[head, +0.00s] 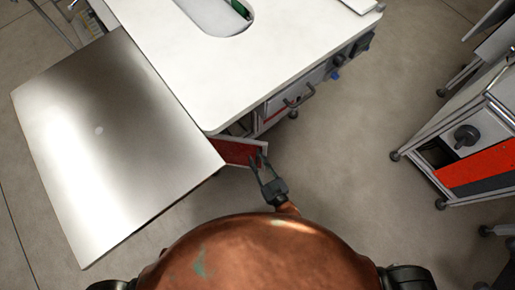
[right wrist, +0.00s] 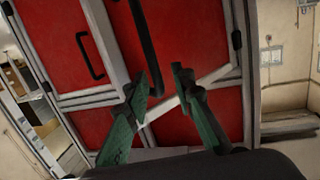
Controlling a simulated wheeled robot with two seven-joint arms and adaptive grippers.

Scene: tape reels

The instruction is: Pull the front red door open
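The red door (head: 238,151) shows below the front corner of the white-topped workbench, partly hidden by the bench top and the metal plate. In the right wrist view, red panels (right wrist: 200,50) in grey frames fill the middle. One black vertical handle (right wrist: 150,45) lies ahead of my gripper, and another black handle (right wrist: 90,56) is further left. My right gripper (head: 260,161) is at the right end of the red door. Its two green-and-black fingers (right wrist: 156,82) are spread and empty, with the nearer handle's lower end beyond the gap. I cannot tell whether they touch. My left gripper is not in view.
The white bench top (head: 230,60) and a shiny metal plate (head: 100,150) stand over the door area. A drawer-like front with a handle (head: 299,97) is further along the bench. A cart with a red panel (head: 478,165) stands at the right. The floor (head: 340,160) between is clear.

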